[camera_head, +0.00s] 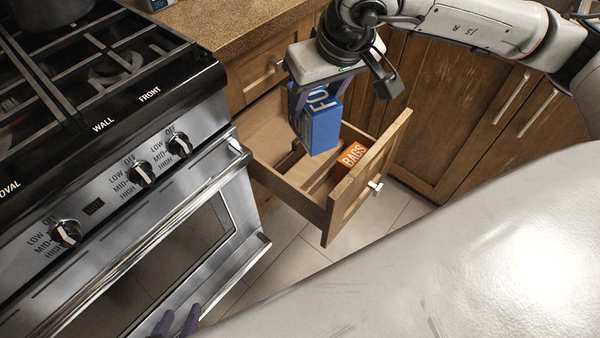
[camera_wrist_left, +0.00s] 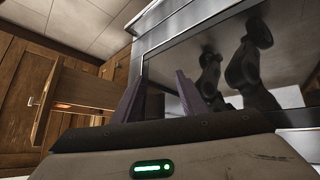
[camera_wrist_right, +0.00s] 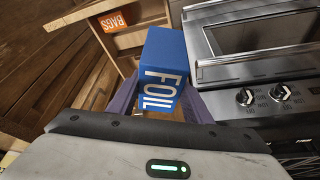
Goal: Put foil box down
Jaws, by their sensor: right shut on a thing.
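A blue foil box (camera_head: 324,130) is held upright over the open wooden drawer (camera_head: 345,205). My right gripper (camera_head: 303,115) is shut on it from above. In the right wrist view the blue foil box (camera_wrist_right: 166,62) sits between the purple fingers, its white FOIL lettering facing the camera. The drawer also shows in the right wrist view (camera_wrist_right: 72,14). Whether the box's lower end touches the drawer floor I cannot tell. My left gripper (camera_head: 178,322) is low by the oven door; in the left wrist view its two fingers (camera_wrist_left: 160,92) are apart, with nothing between them.
An orange BAGS box (camera_head: 352,155) stands inside the drawer near its front panel. The stove (camera_head: 150,180) with knobs and oven handle is just left of the drawer. A countertop (camera_head: 235,25) lies above and behind. Closed cabinet doors (camera_head: 460,100) are at the right.

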